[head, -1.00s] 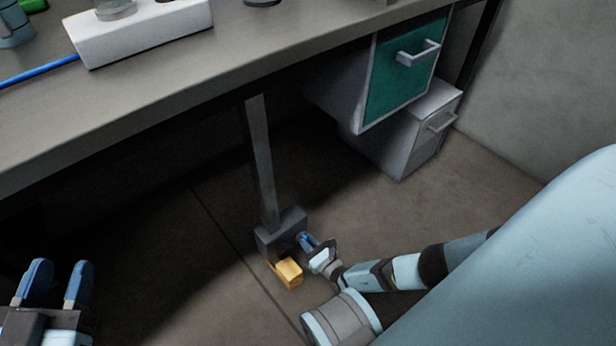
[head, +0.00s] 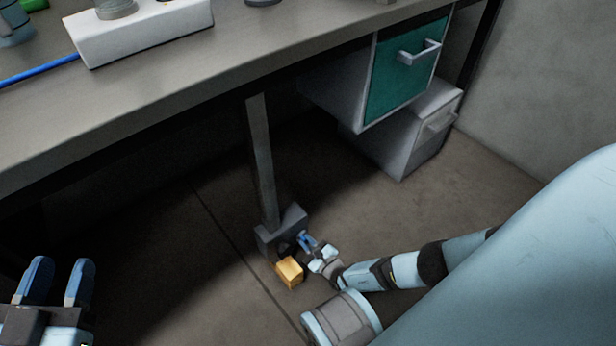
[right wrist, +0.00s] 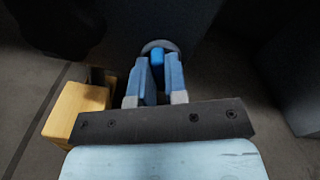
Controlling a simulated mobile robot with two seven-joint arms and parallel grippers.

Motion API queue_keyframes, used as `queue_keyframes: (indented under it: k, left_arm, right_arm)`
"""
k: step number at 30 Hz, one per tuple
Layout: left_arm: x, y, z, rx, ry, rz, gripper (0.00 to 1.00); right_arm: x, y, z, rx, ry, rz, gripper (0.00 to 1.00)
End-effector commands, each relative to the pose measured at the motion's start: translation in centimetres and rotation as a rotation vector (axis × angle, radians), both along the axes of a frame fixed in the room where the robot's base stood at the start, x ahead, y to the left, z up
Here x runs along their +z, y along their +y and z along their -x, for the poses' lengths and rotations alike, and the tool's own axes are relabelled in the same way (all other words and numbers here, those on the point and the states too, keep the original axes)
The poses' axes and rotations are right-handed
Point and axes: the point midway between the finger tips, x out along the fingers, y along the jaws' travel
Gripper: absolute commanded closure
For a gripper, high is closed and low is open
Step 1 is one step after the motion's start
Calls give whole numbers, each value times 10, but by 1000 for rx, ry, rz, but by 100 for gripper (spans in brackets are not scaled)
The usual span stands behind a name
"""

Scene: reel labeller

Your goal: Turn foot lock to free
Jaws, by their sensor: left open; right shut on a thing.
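The foot lock is a round grey dial with a blue grip (right wrist: 157,56) on the dark grey box (head: 282,230) at the foot of a post. A yellow pedal (head: 289,271) sticks out beside it and also shows in the right wrist view (right wrist: 75,112). My right gripper (head: 304,240) is low at the box. In the right wrist view its blue fingers (right wrist: 160,65) are shut on the blue grip, which shows between the tips. The fingers hide part of the dial. My left gripper (head: 58,270) is open and empty at the lower left.
The grey bench top (head: 180,100) overhangs the post. A drawer unit with a green front (head: 405,75) hangs at the right, above a grey cabinet (head: 410,140) near the wall. The floor around the pedal is clear.

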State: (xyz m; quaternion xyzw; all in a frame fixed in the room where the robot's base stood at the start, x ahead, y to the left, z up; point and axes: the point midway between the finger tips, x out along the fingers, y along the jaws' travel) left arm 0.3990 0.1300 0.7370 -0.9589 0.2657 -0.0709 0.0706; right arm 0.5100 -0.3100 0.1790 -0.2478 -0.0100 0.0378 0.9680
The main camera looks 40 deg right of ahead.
Motion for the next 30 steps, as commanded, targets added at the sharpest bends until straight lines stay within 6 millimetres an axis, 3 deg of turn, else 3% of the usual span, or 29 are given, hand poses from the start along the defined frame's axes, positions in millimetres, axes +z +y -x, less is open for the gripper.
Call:
queue_keyframes:
  k: [30]
  left_arm:
    - [1,-1,0,1,0,5,57]
  right_arm:
    - [-4,2,1,0,-70,910,100]
